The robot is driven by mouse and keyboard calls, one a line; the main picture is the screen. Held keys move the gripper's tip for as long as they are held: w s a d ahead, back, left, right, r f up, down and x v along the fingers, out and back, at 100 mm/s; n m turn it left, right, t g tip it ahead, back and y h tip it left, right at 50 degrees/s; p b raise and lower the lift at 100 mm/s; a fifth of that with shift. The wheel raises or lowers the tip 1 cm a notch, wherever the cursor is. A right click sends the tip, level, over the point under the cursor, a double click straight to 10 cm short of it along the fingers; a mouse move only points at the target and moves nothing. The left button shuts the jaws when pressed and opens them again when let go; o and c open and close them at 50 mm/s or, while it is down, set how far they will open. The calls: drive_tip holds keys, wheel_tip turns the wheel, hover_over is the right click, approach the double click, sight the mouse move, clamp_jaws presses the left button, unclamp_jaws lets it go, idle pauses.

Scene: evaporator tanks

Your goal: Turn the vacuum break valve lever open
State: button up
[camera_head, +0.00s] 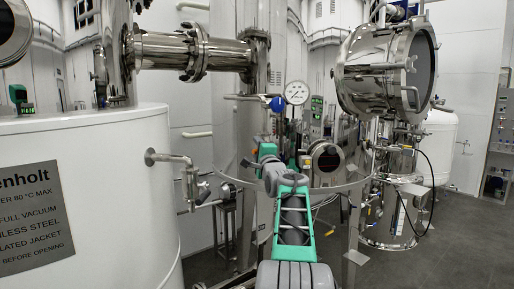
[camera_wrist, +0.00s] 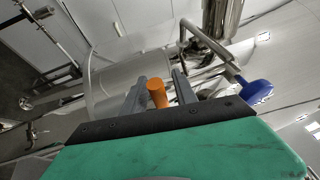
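In the wrist view an orange cylindrical grip (camera_wrist: 157,93) stands between the two grey fingers of my gripper (camera_wrist: 158,95). It looks like the end of a lever, but the rest of it is hidden behind the gripper body. The fingers are apart, with small gaps visible beside the grip; contact cannot be made out. A blue handle (camera_wrist: 256,92) on a bent steel pipe is to the right of the fingers. It also shows in the head view (camera_head: 278,103), above my gripper (camera_head: 247,163). The orange grip cannot be made out in the head view.
A round pressure gauge (camera_head: 297,92) is right of the blue handle. A large white tank (camera_head: 90,190) fills the left, with a pipe stub (camera_head: 170,158) sticking out toward my arm. A steel vessel (camera_head: 385,75) hangs at the right. Open floor (camera_head: 445,250) is at lower right.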

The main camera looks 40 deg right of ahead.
clamp_jaws()
idle(1.2)
